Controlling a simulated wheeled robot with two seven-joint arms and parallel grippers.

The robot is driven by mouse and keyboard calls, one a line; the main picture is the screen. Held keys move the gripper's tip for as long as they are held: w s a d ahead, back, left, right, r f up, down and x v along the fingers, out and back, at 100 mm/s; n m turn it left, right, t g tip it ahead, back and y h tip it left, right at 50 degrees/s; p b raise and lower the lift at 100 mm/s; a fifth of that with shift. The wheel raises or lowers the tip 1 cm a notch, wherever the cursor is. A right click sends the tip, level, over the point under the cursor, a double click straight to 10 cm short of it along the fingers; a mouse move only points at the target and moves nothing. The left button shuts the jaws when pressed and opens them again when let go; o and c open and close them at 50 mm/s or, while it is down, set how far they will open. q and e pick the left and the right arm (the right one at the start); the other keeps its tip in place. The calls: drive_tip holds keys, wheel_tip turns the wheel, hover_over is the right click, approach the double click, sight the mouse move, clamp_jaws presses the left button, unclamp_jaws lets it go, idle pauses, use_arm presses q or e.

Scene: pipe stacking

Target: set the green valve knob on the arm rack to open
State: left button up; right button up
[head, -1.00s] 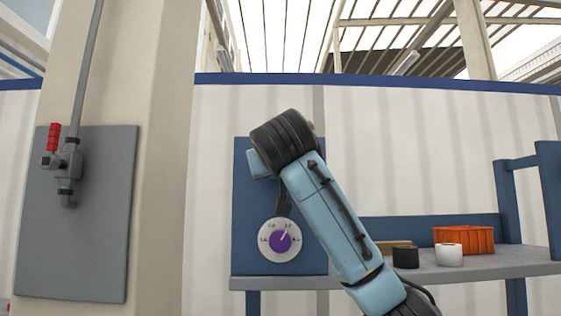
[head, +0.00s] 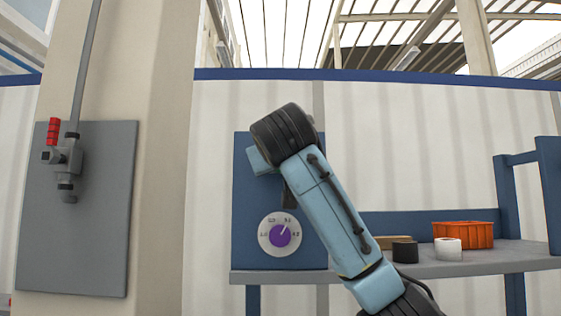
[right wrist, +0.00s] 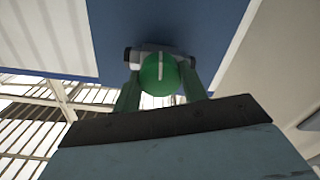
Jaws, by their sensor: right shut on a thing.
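The green valve knob (right wrist: 158,78) shows in the right wrist view, a round green knob with a white pointer line running nearly straight up and down in the picture. It sits on a grey valve body with dark ends, against a blue panel. My right gripper (right wrist: 160,84) is shut on the knob, one finger on each side. In the head view my right arm reaches up to the blue panel (head: 248,195) of the rack, and its wrist hides the knob and fingers. The open mark cannot be made out. My left gripper is out of view.
A purple dial (head: 280,235) sits low on the blue panel. On the grey shelf (head: 480,263) stand an orange bin (head: 464,235), a white roll (head: 448,250) and a black roll (head: 405,252). A red-handled valve (head: 54,132) is on the grey plate at left.

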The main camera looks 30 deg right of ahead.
drive_tip(key=shift+n, duration=8.3)
drive_tip(key=o, duration=1)
drive_tip(key=shift+c, duration=0.2)
